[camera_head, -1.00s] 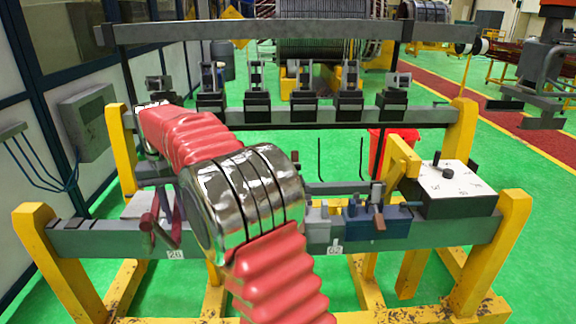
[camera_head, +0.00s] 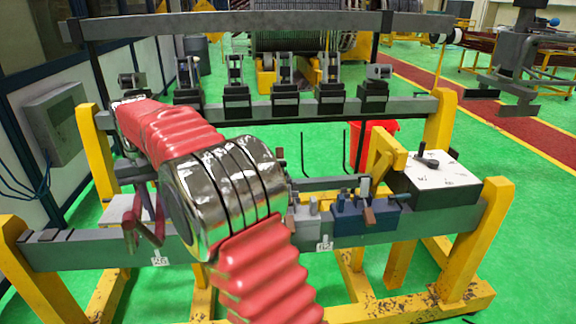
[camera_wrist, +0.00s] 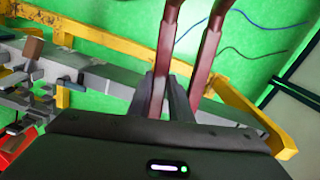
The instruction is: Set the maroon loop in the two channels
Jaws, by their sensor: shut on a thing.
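The maroon loop (camera_head: 149,228) shows in the head view at the left of the front beam, above the label 26. In the wrist view, two maroon bars of the loop (camera_wrist: 209,50) run up and away from my gripper (camera_wrist: 170,97). The dark jaws are shut on the loop at its near part. Labels 26 (camera_head: 160,261) and 62 (camera_head: 324,246) are on this beam. The two channels cannot be made out clearly.
A blue vice-like block (camera_head: 362,218) and a dark box with a white top (camera_head: 438,170) stand on the beam to the right. Several clamps line the rear beam (camera_head: 285,109). Yellow posts (camera_head: 474,230) frame the rack. A red bucket (camera_head: 374,137) stands behind.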

